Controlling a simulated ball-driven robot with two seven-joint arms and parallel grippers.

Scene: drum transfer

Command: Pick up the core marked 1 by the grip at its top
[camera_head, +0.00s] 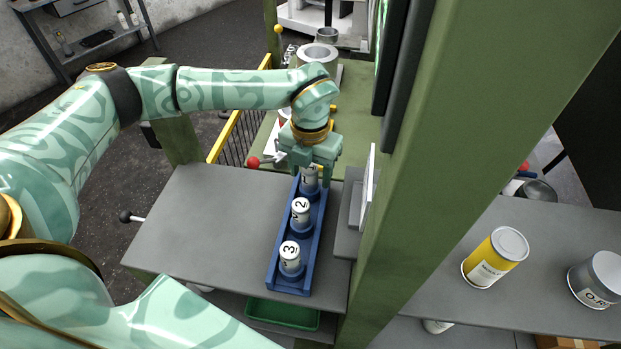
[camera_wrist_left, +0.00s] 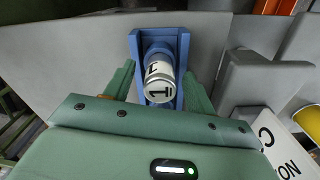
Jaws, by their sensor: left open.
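The core marked 1 (camera_head: 309,179) is a white cylinder standing at the far end of a blue rack (camera_head: 272,270). The wrist view shows this core (camera_wrist_left: 158,80) in the rack (camera_wrist_left: 183,45), with a black 1 on its pale end. My left gripper (camera_head: 309,167) is open above the core's upper part and partly hides it. In the wrist view its fingers (camera_wrist_left: 158,84) lie on either side of the core, with gaps visible. I cannot clearly make out the grip at the core's top. My right gripper is not in view.
Cores marked 2 (camera_head: 300,212) and 3 (camera_head: 290,256) stand nearer in the rack. The grey table (camera_head: 200,215) is clear left of it. A green post (camera_head: 455,130) rises at right. A red-knobbed lever (camera_head: 254,162) sits left of my gripper.

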